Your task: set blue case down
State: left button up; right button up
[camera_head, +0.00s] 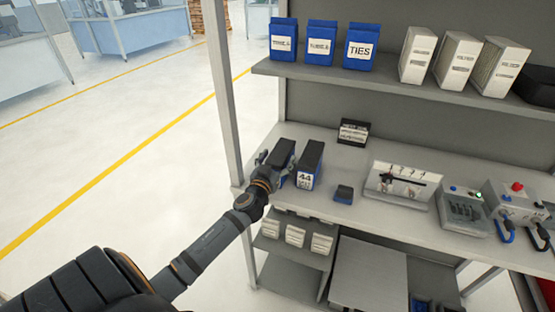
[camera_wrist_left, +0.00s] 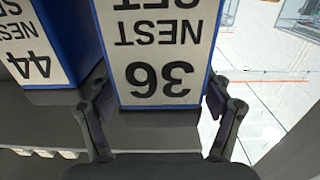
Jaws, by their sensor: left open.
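A blue case with a dark top (camera_head: 281,152) stands upright at the left end of the workbench. In the left wrist view the blue case (camera_wrist_left: 160,70) has a white label that reads upside down "NEST SET 36". My left gripper (camera_wrist_left: 158,98) is open, with one finger on each side of the labelled end of this case. Whether the fingers touch it I cannot tell. In the head view my left gripper (camera_head: 266,170) is at the near end of the case and hides part of it. My right gripper is not in view.
A second blue case, marked 44 (camera_head: 308,166), stands close to the right; its label also shows in the left wrist view (camera_wrist_left: 32,55). A small blue block (camera_head: 343,194) and a white-panelled device (camera_head: 398,183) are further right. A shelf post (camera_head: 223,90) rises at the left.

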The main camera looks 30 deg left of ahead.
pick_arm(q)
jog(key=shift+s+r, duration=0.1)
jog(key=v, duration=0.1)
jog(key=b+v, duration=0.1)
jog(key=v, duration=0.1)
jog(key=b+v, duration=0.1)
jog(key=v, duration=0.1)
jog(key=shift+s+d+f, duration=0.1)
jog(key=shift+s+f, duration=0.05)
jog(key=shift+f, duration=0.15)
jog(key=v, duration=0.6)
jog(key=shift+s+r, duration=0.3)
jog(key=shift+d, duration=0.1)
